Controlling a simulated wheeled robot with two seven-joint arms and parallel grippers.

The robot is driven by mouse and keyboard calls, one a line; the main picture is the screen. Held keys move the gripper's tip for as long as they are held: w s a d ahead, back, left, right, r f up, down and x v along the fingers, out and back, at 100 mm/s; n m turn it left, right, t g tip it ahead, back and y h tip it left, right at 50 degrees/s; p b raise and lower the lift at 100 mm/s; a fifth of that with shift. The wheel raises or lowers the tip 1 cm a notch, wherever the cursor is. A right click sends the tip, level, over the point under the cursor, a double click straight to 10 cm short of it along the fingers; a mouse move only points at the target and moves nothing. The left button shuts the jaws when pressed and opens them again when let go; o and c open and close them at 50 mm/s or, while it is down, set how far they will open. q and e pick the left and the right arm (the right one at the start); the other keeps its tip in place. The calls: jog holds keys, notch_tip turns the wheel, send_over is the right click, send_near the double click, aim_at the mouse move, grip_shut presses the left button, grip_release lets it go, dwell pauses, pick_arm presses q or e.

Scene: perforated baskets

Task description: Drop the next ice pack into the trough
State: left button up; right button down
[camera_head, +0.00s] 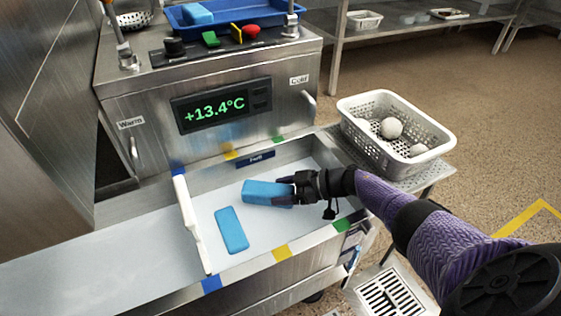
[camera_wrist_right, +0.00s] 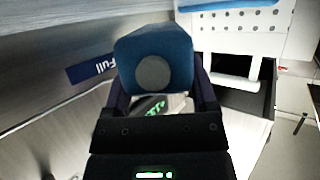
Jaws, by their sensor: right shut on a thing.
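My right gripper (camera_head: 291,190) is shut on a blue ice pack (camera_head: 265,193), gripping its right end. The held pack is over the pale, open trough (camera_head: 320,230) with the "Full" label; its exact height above the floor is hard to tell. In the right wrist view the held ice pack (camera_wrist_right: 180,48) sits end-on between the fingers of the gripper (camera_wrist_right: 160,98). A second blue ice pack (camera_head: 231,229) lies flat in the trough, front left of the held one. Another blue pack (camera_head: 197,13) lies in the blue tray (camera_head: 243,13) on the machine. My left gripper is out of view.
The steel machine (camera_head: 150,100) rises behind the trough; its display (camera_head: 221,104) reads +13.4°C. A white divider (camera_head: 190,225) stands at the trough's left side. A perforated white basket (camera_head: 437,152) with pale round things stands to the right, near my right arm.

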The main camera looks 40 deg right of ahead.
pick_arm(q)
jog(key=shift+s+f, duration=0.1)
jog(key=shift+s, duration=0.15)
pick_arm(e)
jog(key=shift+f, duration=0.2)
jog(key=shift+c, duration=1)
grip_release()
jog(key=shift+o, duration=1)
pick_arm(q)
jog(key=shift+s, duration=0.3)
pick_arm(e)
notch_tip(320, 180, up, 10)
jog(key=p, duration=0.8)
jog(key=shift+r, duration=0.25)
jog(key=shift+f, duration=0.3)
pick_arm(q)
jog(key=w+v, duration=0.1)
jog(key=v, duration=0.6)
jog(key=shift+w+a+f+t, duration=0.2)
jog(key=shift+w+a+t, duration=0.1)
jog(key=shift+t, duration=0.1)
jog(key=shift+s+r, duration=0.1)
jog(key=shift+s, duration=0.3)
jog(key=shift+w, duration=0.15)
